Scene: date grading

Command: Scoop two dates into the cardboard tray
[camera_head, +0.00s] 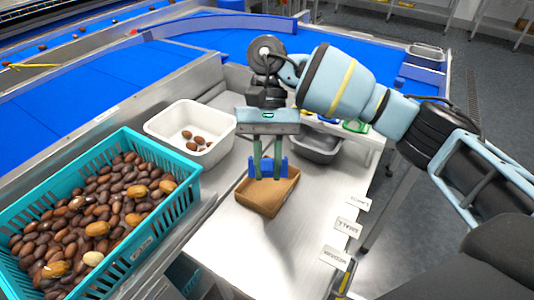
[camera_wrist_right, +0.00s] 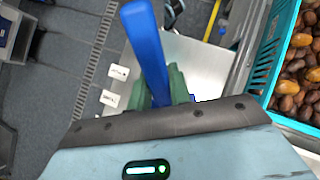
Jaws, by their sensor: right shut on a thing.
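My right gripper (camera_head: 266,176) is shut on a blue tool, probably a scoop (camera_head: 280,166), over the cardboard tray (camera_head: 262,208). In the right wrist view the blue handle (camera_wrist_right: 147,45) runs up between the green fingers of my right gripper (camera_wrist_right: 160,85). The scoop's bowl cannot be made out. The gripper and scoop hide part of the tray's inside, so I cannot tell whether dates lie in it. Many brown dates (camera_head: 75,225) fill the teal crate (camera_head: 150,240) at left. Several dates (camera_head: 197,138) lie in the white tub (camera_head: 165,122). My left gripper is not in view.
The steel table (camera_head: 225,240) is clear in front of the tray. Labels (camera_head: 334,257) line its right edge. A grey metal pan (camera_head: 318,147) stands behind the tray at right. A blue conveyor (camera_head: 110,75) runs behind. The crate also shows in the right wrist view (camera_wrist_right: 268,55).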

